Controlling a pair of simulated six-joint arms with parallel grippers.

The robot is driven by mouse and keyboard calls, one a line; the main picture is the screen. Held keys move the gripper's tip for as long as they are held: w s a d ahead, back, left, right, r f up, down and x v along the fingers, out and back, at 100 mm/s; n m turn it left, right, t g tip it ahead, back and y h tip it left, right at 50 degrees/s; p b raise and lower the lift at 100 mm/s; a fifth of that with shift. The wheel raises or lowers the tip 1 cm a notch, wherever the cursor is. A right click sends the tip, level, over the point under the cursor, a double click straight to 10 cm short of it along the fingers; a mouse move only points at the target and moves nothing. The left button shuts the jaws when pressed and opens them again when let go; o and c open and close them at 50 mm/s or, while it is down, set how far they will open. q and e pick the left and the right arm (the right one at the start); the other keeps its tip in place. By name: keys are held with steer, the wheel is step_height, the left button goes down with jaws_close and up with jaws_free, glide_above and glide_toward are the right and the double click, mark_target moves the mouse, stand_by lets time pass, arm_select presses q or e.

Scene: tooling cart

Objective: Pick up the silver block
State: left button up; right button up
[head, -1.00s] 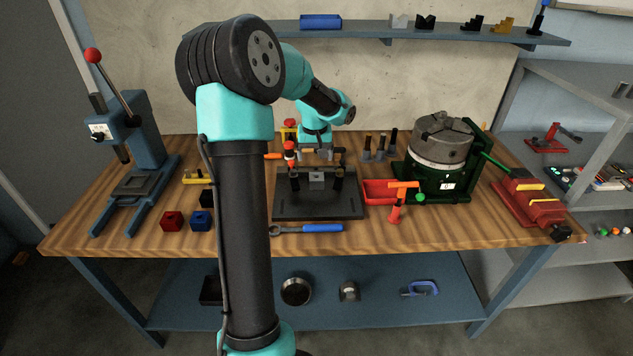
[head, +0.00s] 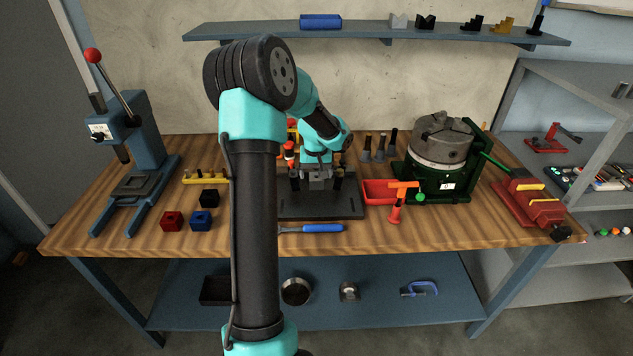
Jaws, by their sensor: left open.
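The silver block (head: 317,184) sits on the dark fixture plate (head: 320,208) in the middle of the bench, between dark upright posts. My left gripper (head: 317,175) is open and low, right over the block. It hides the top of the block, and I cannot tell whether the fingers touch it. My right gripper is not in view.
Close to the plate are a red clamp (head: 289,152) at its back left, a red bin (head: 379,191) and an orange-handled tool (head: 396,206) on the right. A green-based chuck (head: 441,150) stands farther right.

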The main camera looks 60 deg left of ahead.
mark_target(317, 178)
arm_select(q)
steer(key=f, duration=0.3)
steer(key=shift+w+a+f, duration=0.15)
steer(key=shift+w+a, duration=0.05)
steer(key=c, duration=1.1)
steer(key=shift+c, duration=0.2)
steer(key=shift+r, duration=1.7)
steer(key=shift+s+d+r, duration=0.15)
steer(key=shift+d+r, duration=0.05)
steer(key=shift+d, duration=0.05)
steer(key=s+d+r, duration=0.1)
steer(key=s+d, duration=0.7)
steer(key=d, duration=0.5)
steer(key=shift+s+r, duration=0.15)
